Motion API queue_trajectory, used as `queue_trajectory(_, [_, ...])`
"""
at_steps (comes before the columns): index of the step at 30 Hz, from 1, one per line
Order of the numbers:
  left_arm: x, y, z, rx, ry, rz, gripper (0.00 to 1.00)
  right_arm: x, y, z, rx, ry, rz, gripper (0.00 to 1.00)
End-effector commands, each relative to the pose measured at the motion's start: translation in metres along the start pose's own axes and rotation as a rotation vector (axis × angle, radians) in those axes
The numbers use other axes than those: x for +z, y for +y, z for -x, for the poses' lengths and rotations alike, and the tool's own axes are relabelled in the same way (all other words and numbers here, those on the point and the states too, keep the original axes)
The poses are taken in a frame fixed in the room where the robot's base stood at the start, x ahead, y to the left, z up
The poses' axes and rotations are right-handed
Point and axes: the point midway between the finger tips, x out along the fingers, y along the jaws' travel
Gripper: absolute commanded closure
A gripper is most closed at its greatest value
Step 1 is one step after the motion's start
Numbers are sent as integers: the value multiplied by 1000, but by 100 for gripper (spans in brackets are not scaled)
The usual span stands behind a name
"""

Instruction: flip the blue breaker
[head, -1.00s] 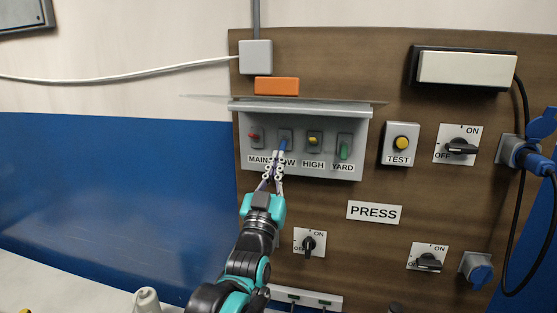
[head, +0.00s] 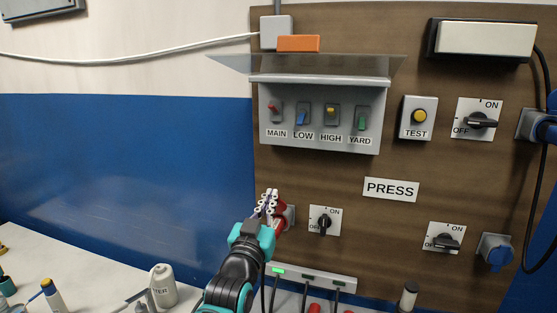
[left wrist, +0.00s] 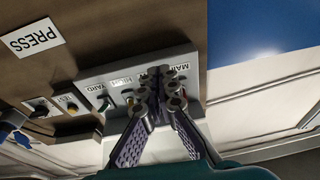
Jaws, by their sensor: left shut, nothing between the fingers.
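The blue breaker (head: 302,117) is above the LOW label in the grey breaker box (head: 369,142), and its lever looks tilted down. Beside it are the red MAIN breaker (head: 273,108), the yellow HIGH breaker (head: 331,111) and the green YARD breaker (head: 361,124). A clear cover (head: 310,66) stands raised above them. My left gripper (head: 268,200) is shut and empty, below the box and apart from the blue breaker. In the left wrist view its fingers (left wrist: 160,92) overlap the box and hide the blue breaker. My right gripper is not in view.
Right of the box are a yellow TEST button (head: 419,116) and a rotary switch (head: 481,122). A red plug (head: 281,212) sits just behind my left gripper, near another rotary switch (head: 324,222). A white bottle (head: 163,286) stands on the bench at lower left.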

Motion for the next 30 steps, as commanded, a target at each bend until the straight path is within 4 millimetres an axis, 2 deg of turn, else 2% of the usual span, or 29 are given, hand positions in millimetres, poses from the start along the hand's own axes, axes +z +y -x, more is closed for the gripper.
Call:
queue_trajectory(1, [42, -15, 25, -20, -94, -4, 100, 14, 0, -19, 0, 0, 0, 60])
queue_trajectory(3, [88, -31, 57, -43, -231, -5, 100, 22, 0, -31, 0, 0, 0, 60])
queue_trajectory(8, [183, -61, 139, -102, -519, 10, 100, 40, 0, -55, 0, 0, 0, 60])
queue_trajectory(12, [259, -79, 220, -160, -755, 36, 100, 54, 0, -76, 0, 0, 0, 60])
queue_trajectory(15, [304, -86, 276, -199, -905, 61, 100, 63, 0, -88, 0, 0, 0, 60])
queue_trajectory(18, [337, -90, 322, -231, -1024, 83, 100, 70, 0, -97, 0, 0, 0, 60])
queue_trajectory(22, [362, -91, 360, -258, -1122, 105, 100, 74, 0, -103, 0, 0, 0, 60])
queue_trajectory(25, [368, -91, 372, -267, -1155, 113, 100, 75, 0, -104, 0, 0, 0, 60])
queue_trajectory(30, [368, -91, 374, -268, -1163, 114, 100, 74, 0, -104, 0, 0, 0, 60])
